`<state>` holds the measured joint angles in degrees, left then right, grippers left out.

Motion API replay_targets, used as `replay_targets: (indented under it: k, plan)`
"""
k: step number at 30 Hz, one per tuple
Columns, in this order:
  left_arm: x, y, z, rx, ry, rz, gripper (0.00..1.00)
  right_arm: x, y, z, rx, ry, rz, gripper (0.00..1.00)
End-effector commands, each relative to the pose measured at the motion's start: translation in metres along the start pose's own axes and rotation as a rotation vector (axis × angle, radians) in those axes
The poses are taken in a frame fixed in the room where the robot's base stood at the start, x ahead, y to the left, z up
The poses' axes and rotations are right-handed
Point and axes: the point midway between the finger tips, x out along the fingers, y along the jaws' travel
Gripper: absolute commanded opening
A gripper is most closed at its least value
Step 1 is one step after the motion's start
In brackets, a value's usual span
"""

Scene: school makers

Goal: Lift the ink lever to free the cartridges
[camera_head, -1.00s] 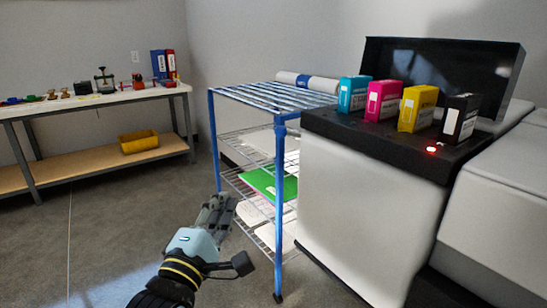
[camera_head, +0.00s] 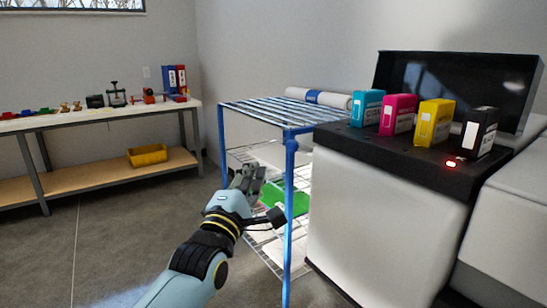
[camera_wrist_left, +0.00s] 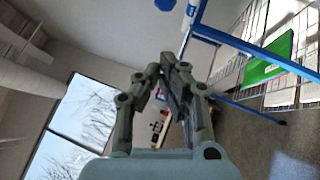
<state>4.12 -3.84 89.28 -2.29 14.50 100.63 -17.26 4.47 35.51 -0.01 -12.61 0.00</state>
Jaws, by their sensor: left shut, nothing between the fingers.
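The ink cartridges stand upright in a row on top of the printer (camera_head: 385,205): cyan (camera_head: 367,108), magenta (camera_head: 398,115), yellow (camera_head: 434,122) and black (camera_head: 478,132). The printer's dark lid (camera_head: 455,90) is raised behind them. A red light (camera_head: 451,163) glows near the black cartridge. I cannot make out the ink lever. My left gripper (camera_head: 248,178) is in front of the blue rack, left of the printer and lower than the cartridges. It is shut and empty; its fingers also show in the left wrist view (camera_wrist_left: 172,75). My right gripper is not in view.
A blue wire rack (camera_head: 289,190) stands between my left arm and the printer, with a paper roll (camera_head: 320,97) on top and a green item (camera_head: 285,198) on a shelf. A workbench (camera_head: 100,112) with tools and a yellow bin (camera_head: 147,155) is at left. The floor between is clear.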

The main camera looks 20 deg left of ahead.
Motion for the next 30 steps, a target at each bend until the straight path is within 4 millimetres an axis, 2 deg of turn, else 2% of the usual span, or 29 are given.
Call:
replay_targets:
  k: [4,9,15,26,30]
  plan:
    - [0.032,0.001,0.0,0.0,-0.001,0.002,0.0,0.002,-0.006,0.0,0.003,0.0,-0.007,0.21]
    - [0.049,0.0,0.019,-0.002,0.0,0.0,0.0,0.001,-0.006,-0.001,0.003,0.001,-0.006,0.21]
    - [0.057,0.0,0.028,0.0,0.0,-0.001,0.0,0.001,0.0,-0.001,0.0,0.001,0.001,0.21]
    - [0.057,0.0,0.028,0.0,0.0,-0.001,0.0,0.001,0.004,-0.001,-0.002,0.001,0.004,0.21]
    - [0.059,0.004,0.029,0.008,0.0,-0.011,0.0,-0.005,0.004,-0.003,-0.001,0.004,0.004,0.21]
